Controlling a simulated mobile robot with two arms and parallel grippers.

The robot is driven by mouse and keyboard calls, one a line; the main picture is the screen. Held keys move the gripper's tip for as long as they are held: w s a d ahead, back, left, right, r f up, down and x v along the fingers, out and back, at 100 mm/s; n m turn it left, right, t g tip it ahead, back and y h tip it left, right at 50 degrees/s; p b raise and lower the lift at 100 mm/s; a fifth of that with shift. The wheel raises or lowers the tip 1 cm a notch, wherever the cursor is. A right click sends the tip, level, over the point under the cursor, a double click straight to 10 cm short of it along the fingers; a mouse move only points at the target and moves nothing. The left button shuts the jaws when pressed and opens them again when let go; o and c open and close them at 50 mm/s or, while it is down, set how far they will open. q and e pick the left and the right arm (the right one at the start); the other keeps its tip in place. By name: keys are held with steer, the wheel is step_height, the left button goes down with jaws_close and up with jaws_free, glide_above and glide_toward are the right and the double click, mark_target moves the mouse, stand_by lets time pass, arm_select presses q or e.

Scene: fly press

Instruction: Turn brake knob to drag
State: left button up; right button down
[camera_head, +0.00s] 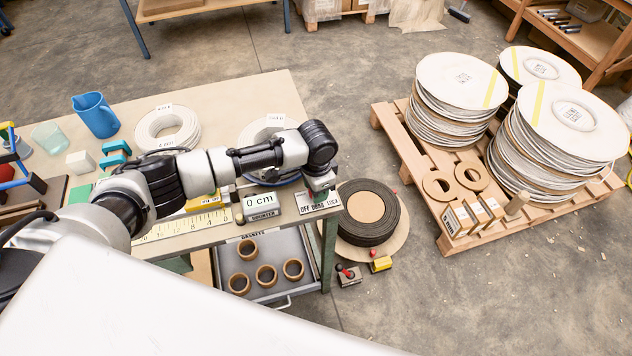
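The brake plate (320,206), marked OFF, DRAG and LOCK, sits at the bench's right front corner. My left arm reaches in from the left, and my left gripper (320,184) points down right over this plate. The brake knob cannot be made out; the gripper and wrist cover the spot just behind the lettering. I cannot tell whether the fingers touch a knob or how far apart they are. My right gripper is not in view.
A counter (261,202) reading 0 cm stands left of the brake plate, beside a yellow ruler (185,223). A dark coil (368,236) lies below the bench's right edge. A pallet (421,177) with wound reels stands at right. Open floor lies beyond the bench.

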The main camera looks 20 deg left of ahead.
arm_select(q)
steer(key=shift+r+m+p, duration=0.1)
steer(key=shift+m+p, duration=0.25)
steer(key=shift+m, duration=0.45)
steer(key=shift+w, duration=0.1)
steer(key=o, duration=0.9)
step_height(320, 180, up, 11)
steer(key=shift+f, duration=0.15)
